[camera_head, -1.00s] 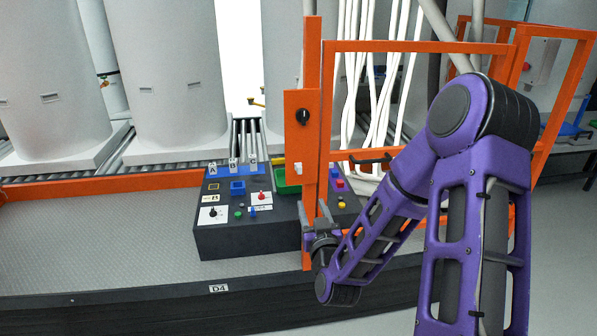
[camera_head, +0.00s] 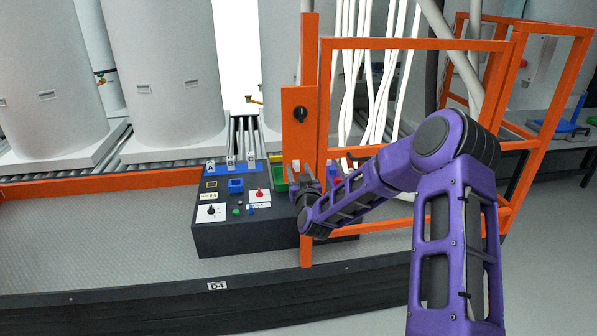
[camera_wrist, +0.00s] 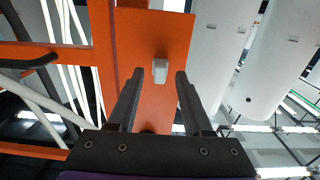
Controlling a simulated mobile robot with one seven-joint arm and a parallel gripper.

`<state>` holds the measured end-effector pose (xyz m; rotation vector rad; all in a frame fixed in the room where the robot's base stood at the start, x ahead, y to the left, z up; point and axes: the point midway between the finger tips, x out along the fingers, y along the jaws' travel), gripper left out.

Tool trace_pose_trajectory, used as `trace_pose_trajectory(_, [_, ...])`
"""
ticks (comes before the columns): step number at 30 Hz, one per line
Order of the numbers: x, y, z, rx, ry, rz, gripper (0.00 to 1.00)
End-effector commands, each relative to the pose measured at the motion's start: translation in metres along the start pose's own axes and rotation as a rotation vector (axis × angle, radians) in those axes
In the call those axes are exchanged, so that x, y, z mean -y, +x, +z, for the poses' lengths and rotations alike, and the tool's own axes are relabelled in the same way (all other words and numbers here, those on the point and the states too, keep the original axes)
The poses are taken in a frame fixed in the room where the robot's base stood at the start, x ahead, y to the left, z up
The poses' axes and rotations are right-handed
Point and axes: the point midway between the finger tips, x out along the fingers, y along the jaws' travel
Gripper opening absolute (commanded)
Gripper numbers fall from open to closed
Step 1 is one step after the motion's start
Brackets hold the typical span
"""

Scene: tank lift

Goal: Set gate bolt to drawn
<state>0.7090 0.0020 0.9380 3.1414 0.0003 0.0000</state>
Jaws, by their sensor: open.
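The orange gate (camera_head: 420,44) stands upright at the right of the console, with an orange plate (camera_head: 299,140) on its left post. A small white knob, which looks like the bolt's handle (camera_wrist: 160,70), sticks out of this plate in the wrist view. My gripper (camera_wrist: 160,78) is open, its two dark fingers pointing at the plate with the white knob between their tips; I see no contact. In the head view my gripper (camera_head: 306,178) is low in front of the post and mostly hides the knob. Whether the bolt is drawn cannot be told.
A black rotary knob (camera_head: 301,115) sits higher on the plate. A dark console (camera_head: 225,240) with buttons and switches stands close at the left. White cables (camera_head: 380,80) hang behind the gate. Grey tanks (camera_head: 160,70) stand on rollers at the back left.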

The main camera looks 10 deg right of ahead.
Motion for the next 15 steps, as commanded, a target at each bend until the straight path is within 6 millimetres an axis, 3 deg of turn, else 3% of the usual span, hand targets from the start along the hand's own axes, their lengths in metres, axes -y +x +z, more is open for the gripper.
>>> trace_pose_trajectory(8, [0.0002, 0.0014, 0.0001, 0.000, 0.000, 0.000, 0.50])
trace_pose_trajectory(15, [0.0000, 0.0012, 0.0000, 0.000, 0.000, 0.000, 0.09])
